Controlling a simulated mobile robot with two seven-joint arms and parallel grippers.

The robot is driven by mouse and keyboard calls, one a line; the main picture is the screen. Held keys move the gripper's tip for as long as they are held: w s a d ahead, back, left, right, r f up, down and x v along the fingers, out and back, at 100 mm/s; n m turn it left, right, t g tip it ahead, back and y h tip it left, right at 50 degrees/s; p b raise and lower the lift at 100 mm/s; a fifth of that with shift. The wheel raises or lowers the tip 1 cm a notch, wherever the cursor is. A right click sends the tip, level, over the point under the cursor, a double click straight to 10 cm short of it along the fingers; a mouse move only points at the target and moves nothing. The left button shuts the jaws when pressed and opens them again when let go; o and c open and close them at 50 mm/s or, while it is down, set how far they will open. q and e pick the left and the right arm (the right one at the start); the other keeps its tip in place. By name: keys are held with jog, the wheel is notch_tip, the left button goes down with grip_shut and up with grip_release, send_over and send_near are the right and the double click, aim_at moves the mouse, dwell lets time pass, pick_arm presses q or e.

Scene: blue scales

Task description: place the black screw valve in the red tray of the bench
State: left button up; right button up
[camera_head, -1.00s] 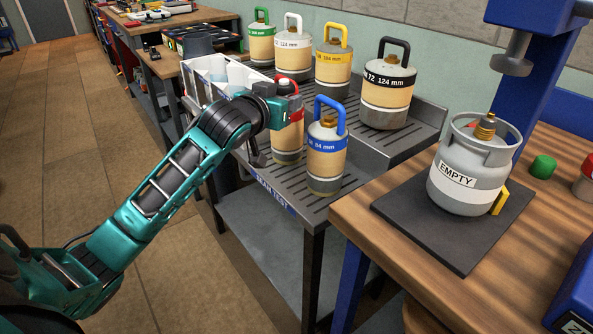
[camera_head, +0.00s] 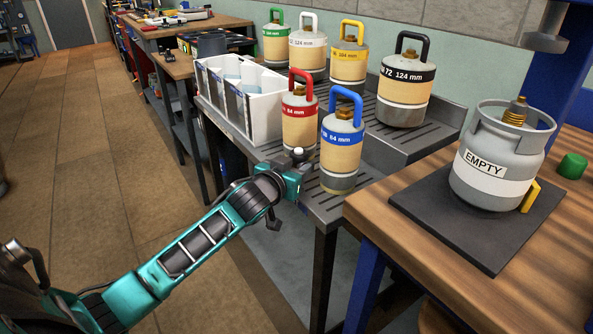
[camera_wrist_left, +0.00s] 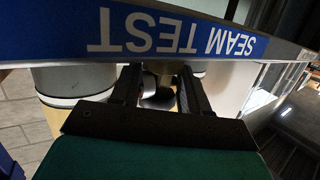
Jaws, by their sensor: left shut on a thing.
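My left gripper (camera_head: 291,180) is at the near edge of the grey slotted table, below the red-handled cylinder. In the left wrist view its two dark fingers (camera_wrist_left: 161,92) are closed around a small dark, partly shiny thing (camera_wrist_left: 157,92). It could be the black screw valve, but it is too shaded and small to make out. I cannot make out a red tray in any view. My right gripper is not in view.
Red (camera_head: 299,122) and blue (camera_head: 342,148) handled cylinders stand at the slotted table's front, beside a white divided bin (camera_head: 262,117). More cylinders stand behind. An EMPTY cylinder (camera_head: 489,192) sits on a black mat (camera_head: 450,230) on the wooden bench (camera_head: 380,265). The blue SEAM TEST edge (camera_wrist_left: 172,36) is close to the fingers.

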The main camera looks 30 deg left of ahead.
pick_arm(q)
jog(key=shift+f, duration=0.15)
jog(key=o, duration=1.2)
